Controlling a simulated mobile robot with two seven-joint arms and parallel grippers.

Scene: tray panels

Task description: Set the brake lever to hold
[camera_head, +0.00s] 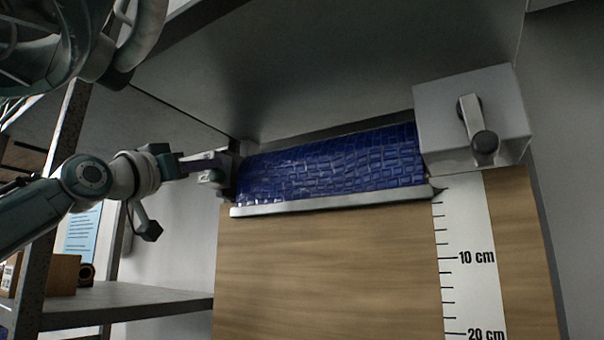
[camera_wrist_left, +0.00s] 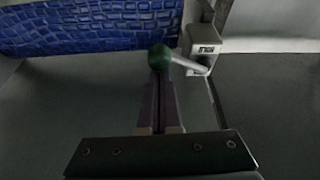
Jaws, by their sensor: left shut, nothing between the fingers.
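The brake lever (camera_wrist_left: 188,64) is a pale rod with a dark green ball knob (camera_wrist_left: 160,57) at its end, on a small light grey housing (camera_wrist_left: 201,46) in the left wrist view. The rod points left and slightly up in that view. A small dark label on the housing is too blurred to read surely. My left gripper (camera_wrist_left: 160,80) is shut and empty, its purple fingertips right at the knob; I cannot tell whether they touch. In the head view my left gripper (camera_head: 218,163) is at the left end of the blue roller, hiding much of the housing there.
The blue tiled roller (camera_head: 330,164) has a pale bar (camera_head: 335,201) under it. A grey box (camera_head: 445,120) with a crank and dark knob (camera_head: 485,143) is at its right end. Below are a wooden panel (camera_head: 320,270) and a centimetre scale (camera_head: 468,240). A shelf (camera_head: 140,302) is lower left.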

